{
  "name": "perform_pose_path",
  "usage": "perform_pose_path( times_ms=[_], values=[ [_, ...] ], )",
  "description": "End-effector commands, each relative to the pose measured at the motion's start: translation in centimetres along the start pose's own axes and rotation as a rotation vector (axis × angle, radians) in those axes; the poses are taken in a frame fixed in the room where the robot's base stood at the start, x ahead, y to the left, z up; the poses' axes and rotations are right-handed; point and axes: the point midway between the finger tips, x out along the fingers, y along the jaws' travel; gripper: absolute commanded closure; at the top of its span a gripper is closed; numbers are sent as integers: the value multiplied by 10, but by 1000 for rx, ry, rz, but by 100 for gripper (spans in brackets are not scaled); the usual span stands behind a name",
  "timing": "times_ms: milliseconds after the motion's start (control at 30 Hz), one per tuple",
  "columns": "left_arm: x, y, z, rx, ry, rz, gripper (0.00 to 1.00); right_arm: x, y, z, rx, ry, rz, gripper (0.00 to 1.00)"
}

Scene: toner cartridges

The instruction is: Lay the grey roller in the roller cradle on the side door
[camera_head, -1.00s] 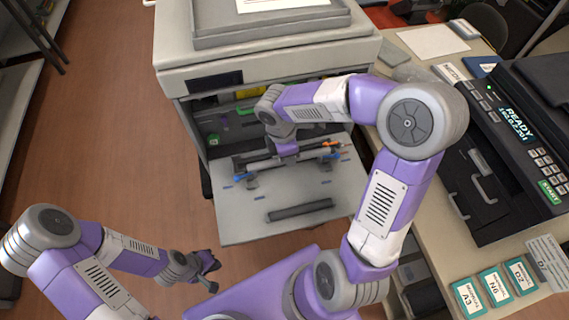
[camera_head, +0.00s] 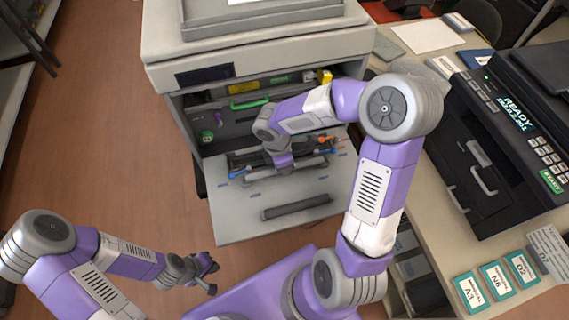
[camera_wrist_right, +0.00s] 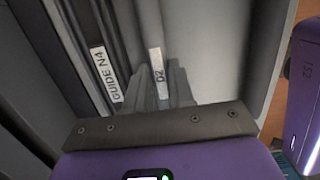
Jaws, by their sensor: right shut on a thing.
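The side door (camera_head: 230,225) of the printer is folded down flat. The roller cradle, with blue (camera_head: 236,172) and orange (camera_head: 325,141) parts at its ends, sits on its far half. My right gripper (camera_head: 284,164) points down at the cradle and is shut on a long grey bar, apparently the grey roller (camera_head: 312,163). The roller lies along the cradle; whether it rests in it is hidden. In the right wrist view the fingers (camera_wrist_right: 162,85) close around a strip labelled D2, beside a dark bar labelled GUIDE N4 (camera_wrist_right: 106,74). My left gripper (camera_head: 212,277) is open and empty, left of the door.
A dark grey bar (camera_head: 297,207) lies on the door's near half. The printer's open bay (camera_head: 225,118), with a green handle (camera_head: 248,104), is behind the door. A counter at right holds a black READY machine (camera_head: 510,140) and several teal-edged cards (camera_head: 497,280).

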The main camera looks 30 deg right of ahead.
Motion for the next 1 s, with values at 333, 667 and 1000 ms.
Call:
perform_pose_path(
  times_ms=[333,667,1000],
  values=[
    [6,-2,0,0,0,0,100,8,0,-1,-1,0,-1,76],
    [6,-2,0,0,0,0,100,7,0,-1,-1,0,-1,52],
    [-8,3,0,0,0,0,100,-15,1,2,1,-1,3,52]
  ],
)
